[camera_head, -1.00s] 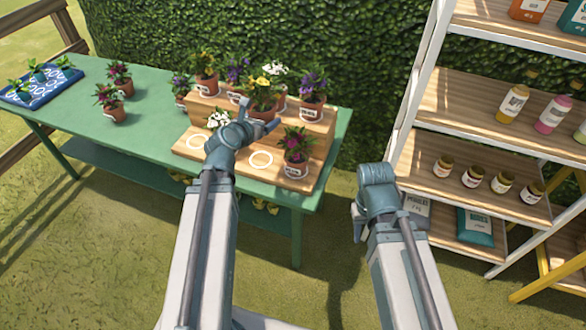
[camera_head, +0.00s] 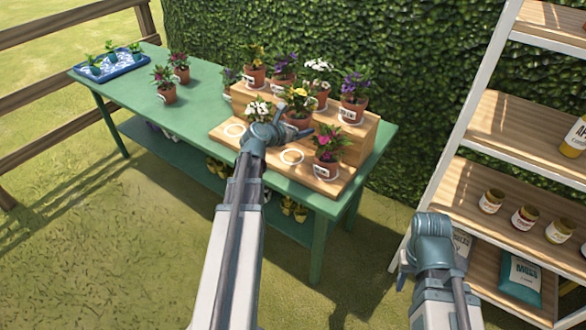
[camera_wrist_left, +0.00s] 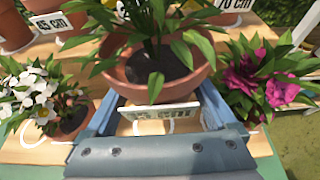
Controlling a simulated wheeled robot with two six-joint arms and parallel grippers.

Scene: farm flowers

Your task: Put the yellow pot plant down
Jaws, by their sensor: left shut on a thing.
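The yellow pot plant (camera_head: 298,100) has yellow flowers and a terracotta pot. My left gripper (camera_head: 282,126) is shut on its pot, in front of the upper step of the wooden stand (camera_head: 365,138). In the left wrist view the pot (camera_wrist_left: 150,85) sits upright between my blue fingers, with a white label facing me. Whether its base touches the wood is hidden. White ring marks (camera_head: 291,157) show on the lower step, between a white-flowered plant (camera_head: 257,108) and a magenta-flowered plant (camera_head: 327,146). My right gripper (camera_head: 425,250) is away from the table; its fingers are unclear.
Several potted plants stand on the upper step, close behind the held pot. A blue seedling tray (camera_head: 112,65) and two pink-flowered pots are on the left of the green table (camera_head: 205,105). A shelf rack (camera_head: 510,130) with jars stands right.

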